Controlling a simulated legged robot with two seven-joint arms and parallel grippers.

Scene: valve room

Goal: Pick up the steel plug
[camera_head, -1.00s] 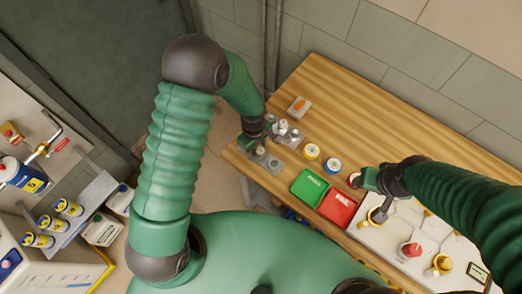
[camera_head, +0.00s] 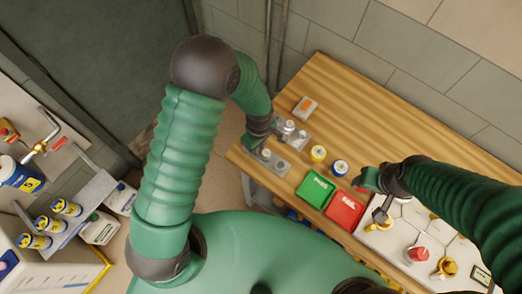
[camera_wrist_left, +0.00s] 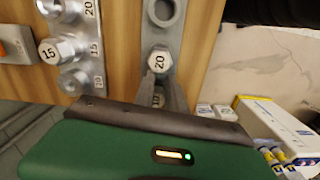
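A steel hex plug marked 20 (camera_wrist_left: 159,60) sits on a grey steel plate (camera_wrist_left: 189,40) with holes, in the left wrist view. In the head view the plug (camera_head: 266,154) stands on this plate (camera_head: 281,166) at the bench's near left corner. My left gripper (camera_wrist_left: 158,84) looks open, with its fingertips right by the plug; I cannot tell whether they touch it. In the head view the left gripper (camera_head: 259,147) is low over the plate, partly hidden by its wrist. My right gripper (camera_head: 368,187) is beside the red tray, its fingers unclear.
A second steel plate (camera_head: 301,137) carries plugs, one marked 15 (camera_wrist_left: 50,50). The bench (camera_head: 370,110) is clear toward the back.

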